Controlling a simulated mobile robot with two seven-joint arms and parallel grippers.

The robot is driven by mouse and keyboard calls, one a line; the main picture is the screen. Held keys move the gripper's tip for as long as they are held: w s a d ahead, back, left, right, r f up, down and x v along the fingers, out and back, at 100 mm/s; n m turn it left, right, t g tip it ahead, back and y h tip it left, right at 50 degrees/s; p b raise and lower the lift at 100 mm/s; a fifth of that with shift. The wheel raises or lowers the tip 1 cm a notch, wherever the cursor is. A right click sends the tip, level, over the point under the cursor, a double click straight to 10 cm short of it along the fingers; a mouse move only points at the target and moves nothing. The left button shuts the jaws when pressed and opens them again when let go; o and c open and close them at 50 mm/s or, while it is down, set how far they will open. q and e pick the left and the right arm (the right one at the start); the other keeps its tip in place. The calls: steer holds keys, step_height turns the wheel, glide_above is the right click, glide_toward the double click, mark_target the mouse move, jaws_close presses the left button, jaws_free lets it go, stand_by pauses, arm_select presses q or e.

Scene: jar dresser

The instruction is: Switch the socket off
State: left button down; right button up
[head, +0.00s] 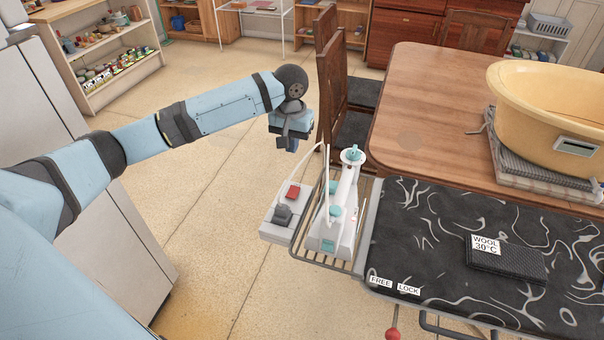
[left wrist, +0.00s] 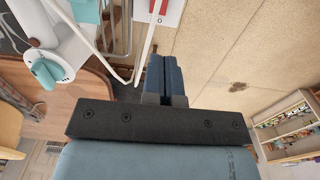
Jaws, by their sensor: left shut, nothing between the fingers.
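The socket (head: 269,232) is a grey box at the left side of the ironing board's wire rest. It has a red switch (head: 292,191) at its far end and a dark plug (head: 283,213) in it. In the left wrist view the red switch (left wrist: 160,5) shows partly at the top edge, with the white socket face (left wrist: 173,14) beside it. My left gripper (head: 293,147) is shut and empty, pointing down above and beyond the switch, apart from it. Its closed fingers also show in the left wrist view (left wrist: 165,62). My right gripper is not in view.
A white and teal iron (head: 343,205) stands on the wire rest (head: 325,259) right of the socket, its white cord looping near my gripper. The ironing board (head: 420,235) holds a dark folded cloth (head: 507,262). A wooden table (head: 425,90) and chairs stand behind. Floor at left is open.

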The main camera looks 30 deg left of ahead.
mark_target(293, 189)
arm_select(q)
steer(key=shift+s, duration=0.1)
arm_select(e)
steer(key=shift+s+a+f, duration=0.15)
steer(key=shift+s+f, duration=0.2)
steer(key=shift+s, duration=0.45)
arm_select(q)
step_height(293, 189, down, 14)
steer(key=shift+f, duration=0.1)
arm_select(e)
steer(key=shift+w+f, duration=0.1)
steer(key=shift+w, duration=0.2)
